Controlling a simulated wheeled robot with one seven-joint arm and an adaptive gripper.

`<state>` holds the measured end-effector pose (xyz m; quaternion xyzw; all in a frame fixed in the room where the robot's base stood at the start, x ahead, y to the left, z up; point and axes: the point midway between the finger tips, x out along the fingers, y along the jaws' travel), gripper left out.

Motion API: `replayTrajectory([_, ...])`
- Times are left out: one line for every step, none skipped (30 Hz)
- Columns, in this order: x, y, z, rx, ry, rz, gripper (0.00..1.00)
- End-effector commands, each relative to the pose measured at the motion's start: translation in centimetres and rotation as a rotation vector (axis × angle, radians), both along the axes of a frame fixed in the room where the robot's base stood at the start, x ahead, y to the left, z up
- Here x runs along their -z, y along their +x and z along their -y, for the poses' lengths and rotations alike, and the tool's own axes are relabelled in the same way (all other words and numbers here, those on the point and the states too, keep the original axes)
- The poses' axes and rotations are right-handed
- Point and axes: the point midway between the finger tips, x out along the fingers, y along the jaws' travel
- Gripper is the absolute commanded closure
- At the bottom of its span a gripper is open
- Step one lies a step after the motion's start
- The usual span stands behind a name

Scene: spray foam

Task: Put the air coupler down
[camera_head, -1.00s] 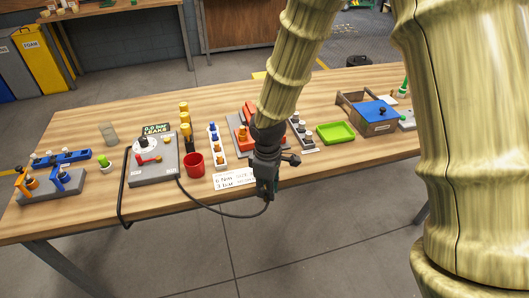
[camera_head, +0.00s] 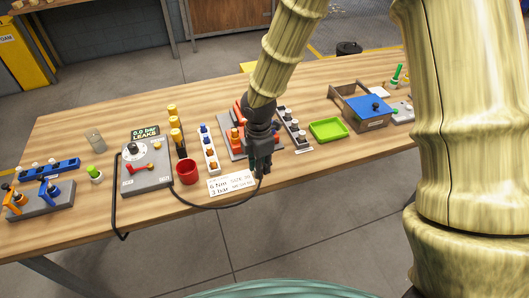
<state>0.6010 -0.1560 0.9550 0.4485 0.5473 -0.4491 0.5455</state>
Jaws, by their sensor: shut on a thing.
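My gripper (camera_head: 260,168) is dark grey and points down over the front edge of the wooden table, right of the white label card. A black hose (camera_head: 215,206) runs from the grey gauge box (camera_head: 147,178) along the table's front and up to my gripper's fingers. The air coupler at the hose end is in or right at the fingers, mostly hidden and too small to make out. The gauge box has a round white dial, a red lever and a display reading "0.0 bar LEAKS".
A white label card (camera_head: 231,184) lies left of my gripper, and a red cup (camera_head: 187,172) stands beyond it. A grey tray with orange parts (camera_head: 236,140) stands behind my gripper. A green tray (camera_head: 328,130) and a wooden box with blue lid (camera_head: 363,107) are to the right. Bare tabletop (camera_head: 320,160) lies right of my gripper.

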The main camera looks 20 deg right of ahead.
Motion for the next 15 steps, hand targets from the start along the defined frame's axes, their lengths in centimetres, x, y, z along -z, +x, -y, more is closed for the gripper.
replayTrajectory([-0.2,1.0,0.5,0.004,0.002,0.000,1.00])
replayTrajectory([-0.2,1.5,0.8,0.004,0.002,0.000,1.00])
replayTrajectory([-0.1,2.3,1.2,0.005,0.001,0.001,1.00])
replayTrajectory([0.0,2.7,1.5,0.005,0.001,-0.001,1.00])
replayTrajectory([0.0,3.3,1.8,0.005,0.001,0.000,1.00])
replayTrajectory([0.1,4.0,2.2,0.007,0.001,0.000,1.00])
replayTrajectory([0.2,4.5,2.4,0.007,0.001,0.000,1.00])
replayTrajectory([0.3,4.9,2.7,0.007,0.001,0.000,1.00])
replayTrajectory([0.3,5.5,2.9,0.006,0.001,0.000,1.00])
replayTrajectory([0.4,5.8,3.1,0.007,0.001,0.000,1.00])
replayTrajectory([0.5,6.1,3.3,0.006,0.001,-0.001,1.00])
replayTrajectory([0.5,6.4,3.4,0.006,0.001,-0.001,1.00])
replayTrajectory([0.6,6.6,3.5,0.006,0.000,0.000,1.00])
replayTrajectory([0.6,6.8,3.6,0.005,0.000,0.000,1.00])
replayTrajectory([0.7,6.9,3.7,0.005,0.000,0.000,1.00])
